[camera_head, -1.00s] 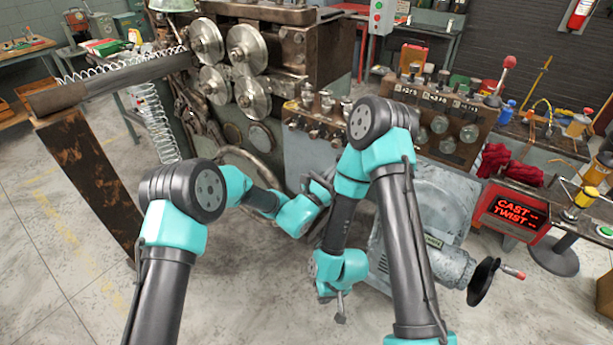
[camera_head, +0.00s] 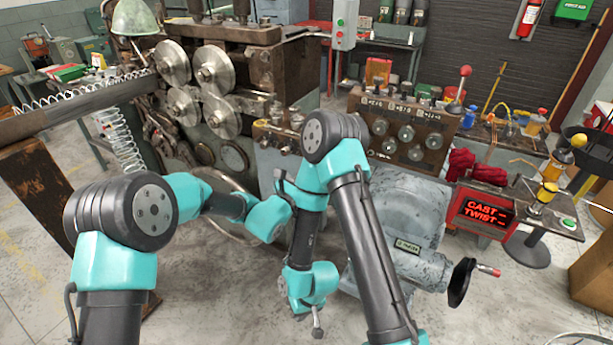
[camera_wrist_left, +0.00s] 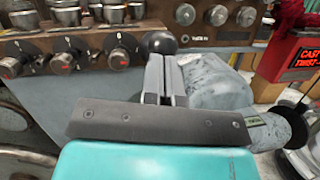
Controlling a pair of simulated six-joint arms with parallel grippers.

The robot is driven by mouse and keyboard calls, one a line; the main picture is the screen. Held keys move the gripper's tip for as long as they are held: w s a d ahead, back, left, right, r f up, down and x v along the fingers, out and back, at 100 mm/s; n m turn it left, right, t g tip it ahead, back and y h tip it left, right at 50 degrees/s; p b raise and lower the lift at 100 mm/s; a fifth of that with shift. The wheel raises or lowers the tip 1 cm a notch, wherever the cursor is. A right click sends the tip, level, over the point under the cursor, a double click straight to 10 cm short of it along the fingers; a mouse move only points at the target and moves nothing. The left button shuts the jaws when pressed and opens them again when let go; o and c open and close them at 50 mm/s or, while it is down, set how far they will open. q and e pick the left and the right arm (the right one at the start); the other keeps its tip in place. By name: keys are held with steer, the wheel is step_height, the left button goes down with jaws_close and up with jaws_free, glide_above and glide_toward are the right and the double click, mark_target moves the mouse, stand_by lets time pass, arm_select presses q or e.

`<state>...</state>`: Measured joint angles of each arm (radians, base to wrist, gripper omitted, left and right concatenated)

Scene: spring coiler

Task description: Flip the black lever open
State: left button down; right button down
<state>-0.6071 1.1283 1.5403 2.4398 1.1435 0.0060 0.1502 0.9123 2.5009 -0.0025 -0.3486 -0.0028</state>
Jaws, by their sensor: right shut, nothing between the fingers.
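A black ball knob (camera_wrist_left: 157,42), which looks like the end of the black lever, shows in the left wrist view just beyond my left fingertips. Its shaft is hidden behind the fingers, and I cannot tell whether they touch it. My left gripper (camera_wrist_left: 166,62) has its two fingers close together, pointing at the knob, with nothing visible between them. In the head view, my left gripper is mostly hidden among the arm links in front of the machine. My right gripper (camera_head: 317,330) is shut and empty, hanging low in front of the grey motor housing (camera_head: 412,215).
A row of red-marked knobs (camera_wrist_left: 62,62) lies left of the left fingers. The coiler's rollers (camera_head: 217,70) stand behind my arms. A handwheel (camera_head: 461,282) juts out at right, below a red display box (camera_head: 484,212). Floor is clear at the lower left.

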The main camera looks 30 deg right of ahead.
arm_select(q)
steer(key=f+v, duration=0.1)
steer(key=v, duration=1.2)
steer(key=shift+w+f, duration=0.25)
steer(key=shift+f, duration=0.05)
steer(key=shift+d, duration=0.1)
steer(key=s+a+f+m+g+y, duration=0.45)
steer(key=s+a+f, duration=0.25)
steer(key=a+f, duration=0.25)
steer(key=s+a+f+m+g+y, duration=0.35)
steer(key=s+a+f+g, duration=0.25)
steer(key=a+f, duration=0.4)
steer(key=a+f+m+t+y, duration=0.1)
steer(key=a+f+m+y, duration=0.1)
steer(key=a, duration=0.7)
steer(key=s+a+f+m+t+y, duration=0.1)
steer(key=a+f+m+t+y, duration=0.1)
steer(key=a, duration=0.8)
steer(key=s+a+f+m+t+y, duration=0.1)
steer(key=a+f+m+y, duration=0.3)
steer(key=a, duration=0.6)
steer(key=shift+s+f+m, duration=0.2)
steer(key=shift+f+m, duration=0.35)
steer(key=shift+m, duration=0.55)
